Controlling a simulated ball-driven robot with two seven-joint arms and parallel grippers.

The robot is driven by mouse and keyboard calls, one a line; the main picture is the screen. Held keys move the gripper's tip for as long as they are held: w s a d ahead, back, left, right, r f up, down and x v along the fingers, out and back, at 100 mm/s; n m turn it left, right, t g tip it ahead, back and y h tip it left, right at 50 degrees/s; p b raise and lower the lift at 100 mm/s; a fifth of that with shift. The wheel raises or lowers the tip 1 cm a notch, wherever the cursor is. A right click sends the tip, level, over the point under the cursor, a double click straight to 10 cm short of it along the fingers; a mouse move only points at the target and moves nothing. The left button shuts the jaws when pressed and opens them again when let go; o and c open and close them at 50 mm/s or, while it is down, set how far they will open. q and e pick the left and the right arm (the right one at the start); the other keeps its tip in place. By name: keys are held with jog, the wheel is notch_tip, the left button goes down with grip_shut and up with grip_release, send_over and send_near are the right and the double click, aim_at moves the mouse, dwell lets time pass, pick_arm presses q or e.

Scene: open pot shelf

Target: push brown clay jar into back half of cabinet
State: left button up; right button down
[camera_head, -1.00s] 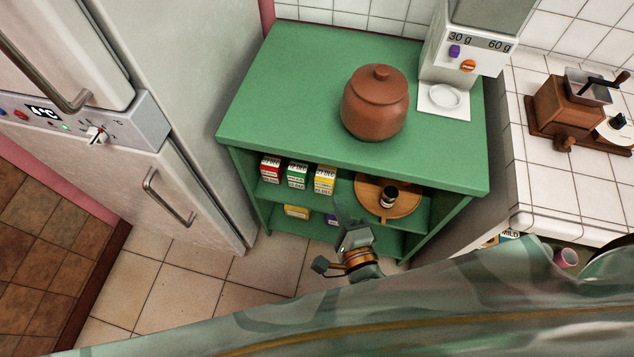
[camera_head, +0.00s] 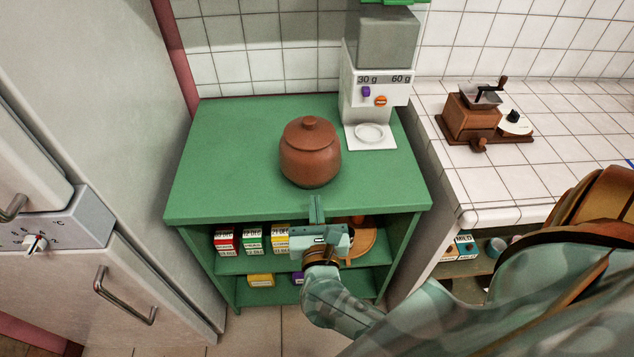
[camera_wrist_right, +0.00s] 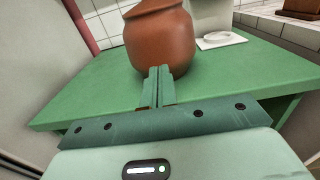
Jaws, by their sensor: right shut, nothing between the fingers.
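The brown clay jar (camera_head: 311,155) stands upright with its lid on, on the green top of the cabinet (camera_head: 235,150), around the middle of its depth. My right gripper (camera_head: 316,200) is at the cabinet's front edge, just in front of the jar, with its fingers shut and empty. In the right wrist view the shut fingers (camera_wrist_right: 157,82) point at the jar (camera_wrist_right: 160,42) and overlap its lower front; I cannot tell if they touch it. My left gripper is not in view.
A white dispenser (camera_head: 375,95) stands at the back right of the cabinet top. The top left of the jar is clear. Small boxes (camera_head: 252,240) and a round wooden tray (camera_head: 366,243) sit on the shelf below. A fridge (camera_head: 90,130) stands at the left.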

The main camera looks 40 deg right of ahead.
aim_at(313, 175)
jog(key=x, duration=0.6)
jog(key=shift+d, duration=0.1)
jog(key=b+x, duration=0.5)
jog(key=x, duration=1.3)
jog(key=shift+w+d+f, duration=0.15)
jog(key=shift+w, duration=0.05)
jog(key=shift+w+d, duration=0.15)
jog(key=shift+w, duration=0.15)
jog(key=shift+r, duration=0.25)
